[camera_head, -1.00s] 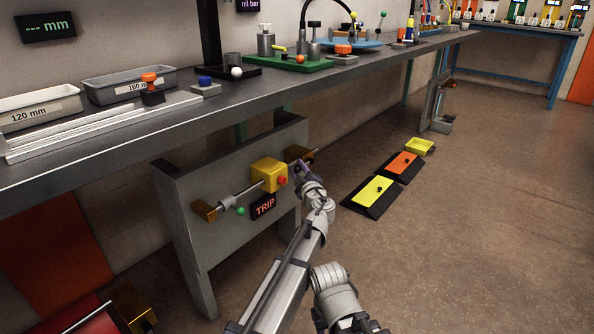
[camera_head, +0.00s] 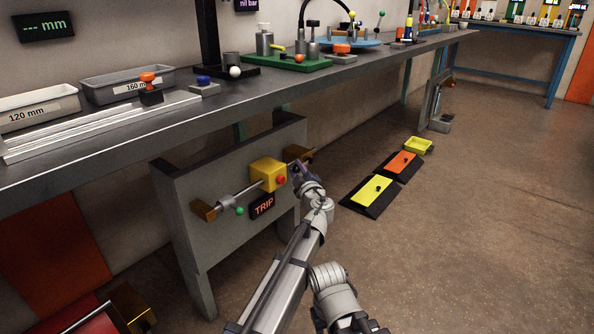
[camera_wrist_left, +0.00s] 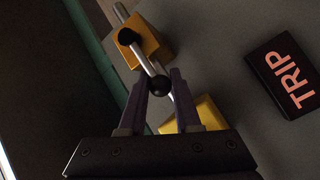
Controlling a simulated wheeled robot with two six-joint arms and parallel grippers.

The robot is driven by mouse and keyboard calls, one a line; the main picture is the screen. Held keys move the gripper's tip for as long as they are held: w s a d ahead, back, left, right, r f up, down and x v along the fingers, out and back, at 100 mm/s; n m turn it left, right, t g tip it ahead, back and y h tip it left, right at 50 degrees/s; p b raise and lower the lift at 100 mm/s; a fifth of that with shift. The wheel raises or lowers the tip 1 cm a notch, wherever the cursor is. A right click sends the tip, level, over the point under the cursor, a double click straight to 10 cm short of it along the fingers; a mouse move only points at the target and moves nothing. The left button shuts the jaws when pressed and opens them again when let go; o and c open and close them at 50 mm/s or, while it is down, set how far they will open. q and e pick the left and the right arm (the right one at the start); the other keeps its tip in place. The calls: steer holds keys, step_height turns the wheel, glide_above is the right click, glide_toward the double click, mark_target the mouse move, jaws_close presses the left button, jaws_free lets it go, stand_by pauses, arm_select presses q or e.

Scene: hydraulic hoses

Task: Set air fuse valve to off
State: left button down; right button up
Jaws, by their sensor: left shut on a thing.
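A yellow box (camera_head: 268,174) with a red button (camera_head: 281,180) sits on a metal pipe on the grey panel (camera_head: 215,225) under the bench. A dark sign reading TRIP (camera_head: 263,206) is below it; the sign also shows in the left wrist view (camera_wrist_left: 287,76). In the left wrist view a silver lever with a black ball (camera_wrist_left: 127,37) at its far end and another black ball (camera_wrist_left: 159,86) nearer lies over the pipe by a brass block (camera_wrist_left: 150,42). My left gripper (camera_head: 299,170) is shut on the nearer black ball. My right gripper does not show.
The bench edge (camera_head: 260,88) runs above the panel. Pads with yellow (camera_head: 368,192) and orange (camera_head: 400,163) tops lie on the floor to the right. Open floor lies beyond my arm.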

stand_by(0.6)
arm_select(q)
steer(key=shift+d+f+n+b, duration=0.1)
steer(key=shift+f+n+b, duration=0.3)
steer(key=shift+b, duration=0.55)
steer(key=shift+t+b, duration=0.3)
steer(key=c, duration=0.9)
jaws_free()
